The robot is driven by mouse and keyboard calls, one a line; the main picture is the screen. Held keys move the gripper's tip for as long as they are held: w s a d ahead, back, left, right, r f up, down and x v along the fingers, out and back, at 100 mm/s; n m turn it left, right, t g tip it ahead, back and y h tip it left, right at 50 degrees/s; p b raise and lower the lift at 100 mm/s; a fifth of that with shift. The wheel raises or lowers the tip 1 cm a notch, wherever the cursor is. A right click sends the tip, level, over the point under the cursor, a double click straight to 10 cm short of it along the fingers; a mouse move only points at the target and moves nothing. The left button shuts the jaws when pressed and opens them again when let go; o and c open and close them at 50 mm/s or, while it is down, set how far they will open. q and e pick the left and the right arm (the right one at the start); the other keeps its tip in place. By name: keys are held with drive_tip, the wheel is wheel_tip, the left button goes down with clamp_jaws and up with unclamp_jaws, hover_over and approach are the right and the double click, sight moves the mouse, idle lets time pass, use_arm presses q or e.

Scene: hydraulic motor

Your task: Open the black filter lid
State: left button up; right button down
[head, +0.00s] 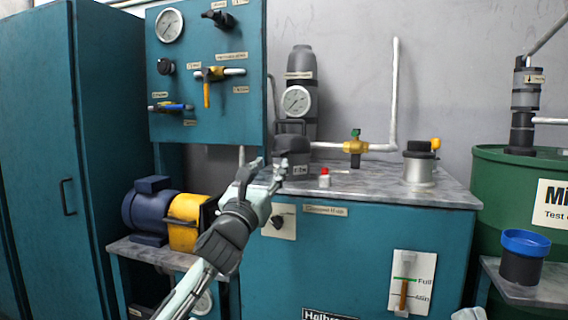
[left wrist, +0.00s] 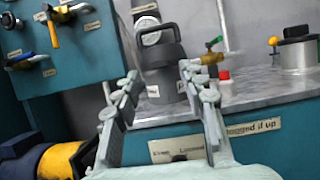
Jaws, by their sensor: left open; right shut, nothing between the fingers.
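The black filter lid (head: 291,143) has a raised loop handle and sits on a dark round housing on the grey worktop. It also shows in the left wrist view (left wrist: 162,54), upright and ahead of the fingers. My left gripper (head: 268,170) is open and empty, in front of and slightly below the lid in the picture. In the left wrist view, the two fingers (left wrist: 160,75) stand apart with the housing seen between and beyond them. I see no contact with the lid. The fingers hide part of the housing's lower side.
A pressure gauge (head: 296,101) on a dark cylinder stands behind the lid. A blue motor (head: 148,208) is lower left.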

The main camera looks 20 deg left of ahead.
sight(278, 152)
use_arm(q)
drive_tip(key=x, duration=0.6)
drive_tip(key=shift+w, duration=0.3)
clamp_jaws()
